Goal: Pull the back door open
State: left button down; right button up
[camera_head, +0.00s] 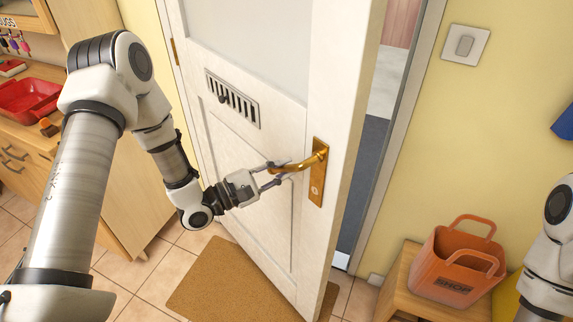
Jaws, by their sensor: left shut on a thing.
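The white back door (285,225) stands ajar in the middle of the view. A gap on its right side shows grey ground beyond. A brass lever handle (316,160) is on its right part, with a brass backplate. My left gripper (280,173) is shut on the handle's lever, near its free left end. My right arm shows at the right edge, but its gripper is out of view.
A brown doormat (238,284) lies on the tiled floor under the door. An orange shop bag (456,265) stands on a wooden bench (402,287) at the lower right. A wooden cabinet (133,190) with a red tray (27,99) stands at the left. A light switch (465,45) is on the yellow wall.

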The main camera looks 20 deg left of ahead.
pick_arm(q)
jog(key=c, duration=1.1)
grip_release()
jog(key=shift+a, duration=0.1)
jog(key=shift+s, duration=0.1)
jog(key=v, duration=1.2)
